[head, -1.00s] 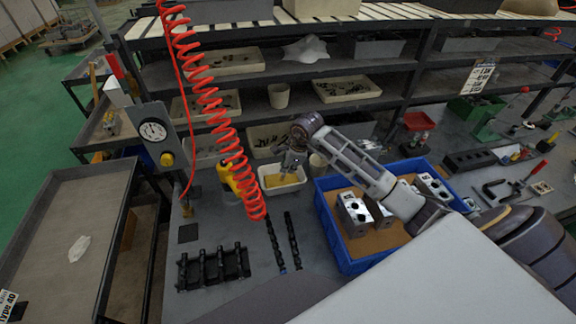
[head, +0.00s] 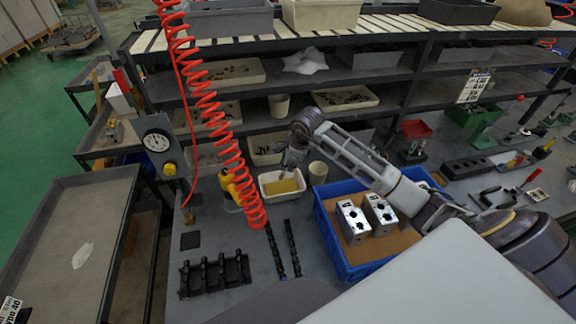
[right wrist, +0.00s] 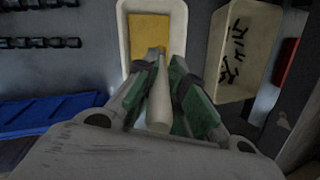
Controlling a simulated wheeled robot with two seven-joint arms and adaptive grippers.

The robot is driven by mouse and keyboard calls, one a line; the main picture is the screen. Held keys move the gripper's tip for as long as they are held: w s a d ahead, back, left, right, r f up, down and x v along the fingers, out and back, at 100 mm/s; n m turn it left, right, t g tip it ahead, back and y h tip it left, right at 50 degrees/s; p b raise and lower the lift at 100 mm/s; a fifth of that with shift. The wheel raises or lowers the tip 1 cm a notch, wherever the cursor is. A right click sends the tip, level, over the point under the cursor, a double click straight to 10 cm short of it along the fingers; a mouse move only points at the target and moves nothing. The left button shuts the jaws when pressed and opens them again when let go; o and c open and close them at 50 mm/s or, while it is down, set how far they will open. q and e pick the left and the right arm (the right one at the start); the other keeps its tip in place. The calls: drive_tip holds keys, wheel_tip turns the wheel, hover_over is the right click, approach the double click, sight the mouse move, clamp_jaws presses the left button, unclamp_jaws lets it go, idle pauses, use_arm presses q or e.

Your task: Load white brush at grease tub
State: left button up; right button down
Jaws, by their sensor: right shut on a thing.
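The grease tub (head: 284,196) is a small white tray with yellow grease (head: 281,187) in it, on the bench left of the blue crate. My right gripper (head: 290,163) is above the tub's far part. In the right wrist view, my right gripper (right wrist: 160,95) has its green-padded fingers shut on the white brush (right wrist: 159,108). The brush's far end lies over the yellow grease (right wrist: 150,32) inside the tub (right wrist: 124,38). I cannot tell whether it touches the grease. The brush is hard to make out in the head view. My left gripper is not in view.
A blue crate (head: 327,222) with valve blocks (head: 352,221) stands right of the tub. A beige cup (head: 318,171) is close beside the tub. A red coiled hose (head: 213,110) hangs at left. Black racks (head: 213,273) lie in front. Shelves with bins rise behind.

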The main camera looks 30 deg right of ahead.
drive_tip(key=shift+r+p, duration=0.3)
drive_tip(key=shift+r, duration=0.45)
drive_tip(key=shift+s+f, duration=0.1)
idle(0.5)
